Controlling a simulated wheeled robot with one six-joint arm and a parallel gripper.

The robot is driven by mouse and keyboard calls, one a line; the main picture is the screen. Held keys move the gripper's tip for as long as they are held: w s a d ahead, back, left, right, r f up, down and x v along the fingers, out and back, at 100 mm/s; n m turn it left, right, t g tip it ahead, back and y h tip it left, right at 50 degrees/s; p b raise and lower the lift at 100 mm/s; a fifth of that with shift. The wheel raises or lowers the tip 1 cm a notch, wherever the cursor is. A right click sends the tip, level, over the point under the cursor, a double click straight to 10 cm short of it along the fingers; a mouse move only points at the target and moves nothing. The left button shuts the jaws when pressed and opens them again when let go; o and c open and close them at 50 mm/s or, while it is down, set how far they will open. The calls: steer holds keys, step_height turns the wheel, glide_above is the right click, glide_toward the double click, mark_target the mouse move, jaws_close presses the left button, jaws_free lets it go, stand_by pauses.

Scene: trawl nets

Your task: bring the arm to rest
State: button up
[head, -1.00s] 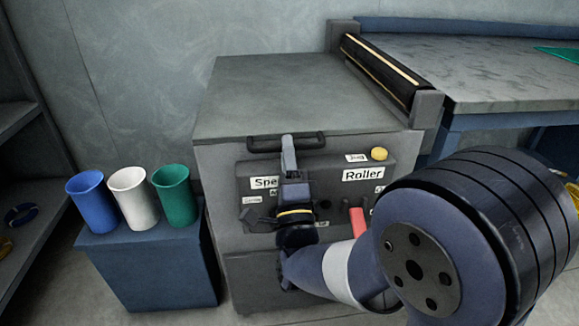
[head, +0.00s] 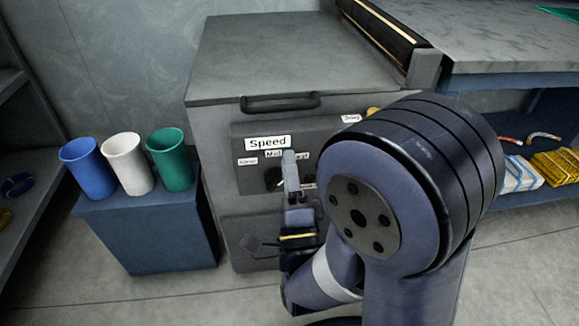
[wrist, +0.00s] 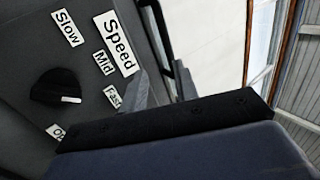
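My gripper (head: 289,160) is in front of the machine's control panel in the head view, pointing up, with the forearm folded below it. In the head view its fingers overlap and look like one. In the wrist view two grey fingertips (wrist: 162,84) stand apart with nothing between them. The dark speed knob (wrist: 54,87) is beside the fingers, not touched by them as far as I can see. Its white mark points roughly toward the Fast label (wrist: 113,95). My arm's large joint hides the right half of the panel.
The grey machine (head: 280,60) with its front handle (head: 280,102) stands close behind the gripper. A blue stand (head: 150,235) at left holds a blue cup (head: 87,168), a white cup (head: 128,163) and a green cup (head: 170,160). A bench (head: 490,45) is at right. Floor in front is open.

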mark_target(282, 110)
steer(key=shift+w, duration=0.1)
steer(key=x, duration=1.1)
steer(key=shift+r, duration=0.3)
steer(key=shift+f, duration=0.1)
